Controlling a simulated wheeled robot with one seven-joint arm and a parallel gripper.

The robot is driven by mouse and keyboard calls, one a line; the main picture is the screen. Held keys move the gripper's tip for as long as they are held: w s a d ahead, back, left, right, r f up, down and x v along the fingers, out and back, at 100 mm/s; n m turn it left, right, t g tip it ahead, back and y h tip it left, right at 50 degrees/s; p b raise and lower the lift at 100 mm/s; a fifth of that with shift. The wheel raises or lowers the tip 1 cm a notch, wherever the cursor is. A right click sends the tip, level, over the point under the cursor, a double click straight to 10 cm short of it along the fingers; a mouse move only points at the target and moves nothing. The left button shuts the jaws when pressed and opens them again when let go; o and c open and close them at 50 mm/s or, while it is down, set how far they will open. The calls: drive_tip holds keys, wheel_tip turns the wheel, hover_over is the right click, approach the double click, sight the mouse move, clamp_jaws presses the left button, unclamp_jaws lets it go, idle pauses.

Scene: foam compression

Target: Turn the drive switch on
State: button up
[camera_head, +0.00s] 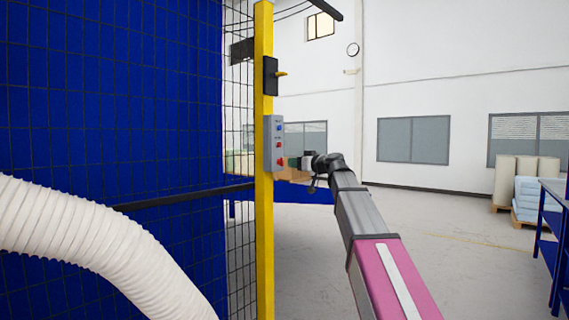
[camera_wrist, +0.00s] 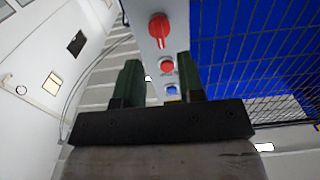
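A grey control box (camera_head: 273,152) is fixed to a yellow post. It carries a blue button, a red button and, lowest, a red knob (camera_head: 280,162). In the wrist view the box is upside down, with the red rotary knob (camera_wrist: 159,28) at the top, the red button (camera_wrist: 167,67) below it and the blue button (camera_wrist: 172,90) lowest. The knob's grip bar lies along the box's length. My gripper (camera_wrist: 159,72) is open, its two dark green fingers apart and empty. The knob shows beyond the fingertips; contact with the box cannot be told.
A mesh fence with blue panels (camera_head: 120,100) stands left. A white ribbed hose (camera_head: 90,235) crosses the lower left. Open floor (camera_head: 470,250) lies right, before a blue rack (camera_head: 550,225).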

sight(283, 161)
drive_tip(key=x, duration=0.6)
drive_tip(key=shift+w+a, duration=0.1)
drive_tip(key=shift+a, duration=0.05)
drive_tip(key=c, duration=0.6)
